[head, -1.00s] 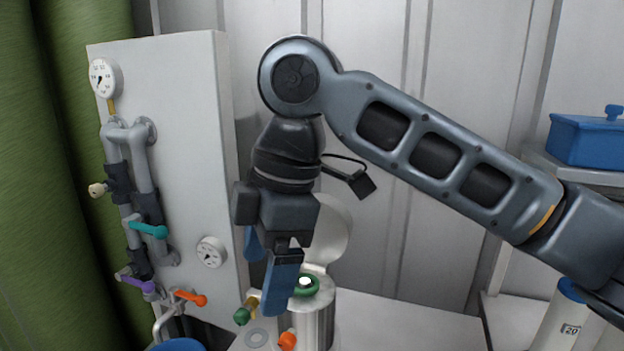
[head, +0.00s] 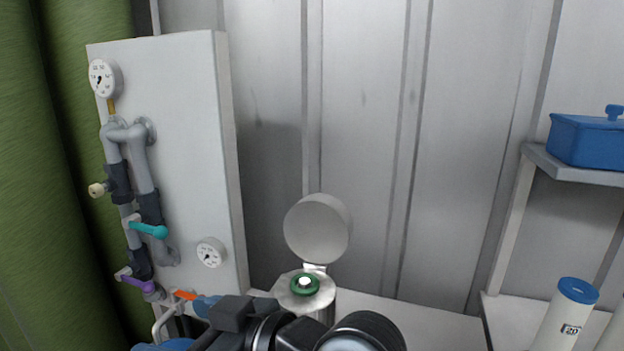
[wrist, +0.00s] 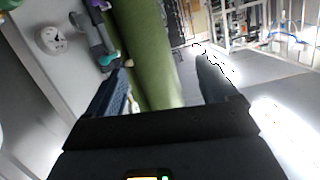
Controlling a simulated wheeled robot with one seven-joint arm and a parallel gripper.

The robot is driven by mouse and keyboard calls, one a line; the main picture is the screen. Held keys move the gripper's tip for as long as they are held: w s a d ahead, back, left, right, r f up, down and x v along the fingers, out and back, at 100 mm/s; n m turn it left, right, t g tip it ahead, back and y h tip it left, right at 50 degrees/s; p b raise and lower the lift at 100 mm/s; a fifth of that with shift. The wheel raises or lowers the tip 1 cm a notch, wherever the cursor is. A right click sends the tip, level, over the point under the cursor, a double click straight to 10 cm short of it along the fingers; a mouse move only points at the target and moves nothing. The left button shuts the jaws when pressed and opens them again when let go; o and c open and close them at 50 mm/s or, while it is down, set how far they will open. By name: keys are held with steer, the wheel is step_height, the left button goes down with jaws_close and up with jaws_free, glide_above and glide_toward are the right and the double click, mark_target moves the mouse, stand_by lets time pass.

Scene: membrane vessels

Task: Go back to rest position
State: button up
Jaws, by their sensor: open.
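My gripper shows in the wrist view (wrist: 165,90) with its two fingers spread apart and nothing between them. In the head view my arm is folded low at the bottom edge, with a blue fingertip (head: 205,304) left of the metal vessel. The steel vessel (head: 312,306) stands on the white bench with its round lid (head: 317,229) raised. A green ring with a white centre (head: 305,284) sits at its top. My folded arm hides the vessel's lower part.
A panel (head: 185,120) with gauges, pipes and coloured valve handles stands at left, beside a green curtain (head: 60,180). A blue box (head: 588,140) sits on a shelf at right. A white cylinder with a blue cap (head: 578,291) stands below. The bench between vessel and cylinder is clear.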

steer(key=s+d+f+m+t+h, duration=0.5)
steer(key=s+d+f+m, duration=0.2)
steer(key=d, duration=0.3)
steer(key=s+d+f+m+t+h, duration=0.4)
steer(key=s+d+f+m, duration=0.3)
steer(key=d, duration=0.4)
steer(key=s+d+r+n+h, duration=0.1)
steer(key=s+d+r+h, duration=0.15)
steer(key=s+d, duration=0.6)
steer(key=s+d+r+h, duration=0.1)
steer(key=s+d+h, duration=0.2)
steer(key=s+d, duration=0.55)
step_height(320, 180, down, 11)
steer(key=s+a+b, duration=0.1)
steer(key=a+b, duration=0.1)
steer(key=b, duration=0.8)
steer(key=shift+s+r+t, duration=0.2)
steer(key=shift+s+t, duration=0.1)
